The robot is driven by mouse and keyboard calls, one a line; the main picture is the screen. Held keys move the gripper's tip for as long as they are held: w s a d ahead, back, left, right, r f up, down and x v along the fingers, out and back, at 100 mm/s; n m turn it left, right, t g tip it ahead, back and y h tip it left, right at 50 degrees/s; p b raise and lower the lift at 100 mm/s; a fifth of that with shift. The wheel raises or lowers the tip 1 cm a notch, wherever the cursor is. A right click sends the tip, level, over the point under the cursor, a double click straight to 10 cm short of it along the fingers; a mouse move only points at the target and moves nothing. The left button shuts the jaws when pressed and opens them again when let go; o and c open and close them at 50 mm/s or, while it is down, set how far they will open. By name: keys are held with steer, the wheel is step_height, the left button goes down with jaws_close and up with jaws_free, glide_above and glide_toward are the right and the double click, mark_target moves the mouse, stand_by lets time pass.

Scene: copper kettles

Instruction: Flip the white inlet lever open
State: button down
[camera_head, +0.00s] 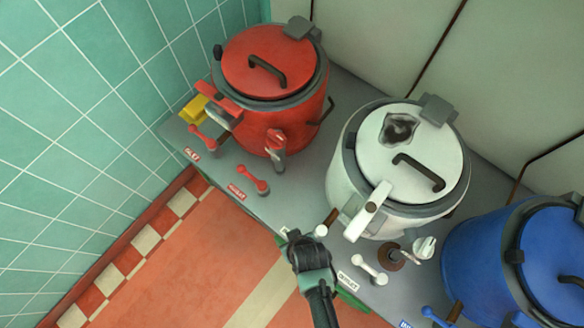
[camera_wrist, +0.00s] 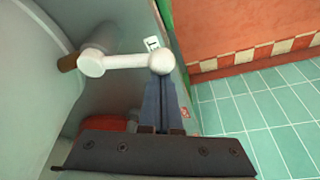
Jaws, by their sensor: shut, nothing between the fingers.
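The white inlet lever shows large in the wrist view (camera_wrist: 125,62), a white bar with a round pivot end at left and a ball end at right. My gripper (camera_wrist: 161,84) is shut and empty, its dark fingertips right at the ball end; I cannot tell whether they touch it. In the head view my gripper (camera_head: 293,237) is at the front edge of the counter, below the white kettle (camera_head: 345,190). Only the lever's white round end (camera_head: 321,230) shows there, beside a brown stub; my gripper hides the rest.
A second white lever (camera_head: 370,270) by the outlet label (camera_head: 348,282) lies right of my gripper. The red kettle (camera_head: 255,120) and its red levers (camera_head: 252,180) stand left, the blue kettle (camera_head: 480,260) right. The red floor (camera_head: 190,265) in front is clear.

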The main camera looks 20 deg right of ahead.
steer(key=shift+s+n, duration=0.3)
steer(key=shift+s, duration=0.1)
steer(key=shift+s+d+p, duration=0.15)
steer(key=shift+s+p, duration=0.35)
steer(key=shift+s, duration=0.25)
steer(key=shift+s+d+f, duration=0.1)
steer(key=shift+s, duration=0.1)
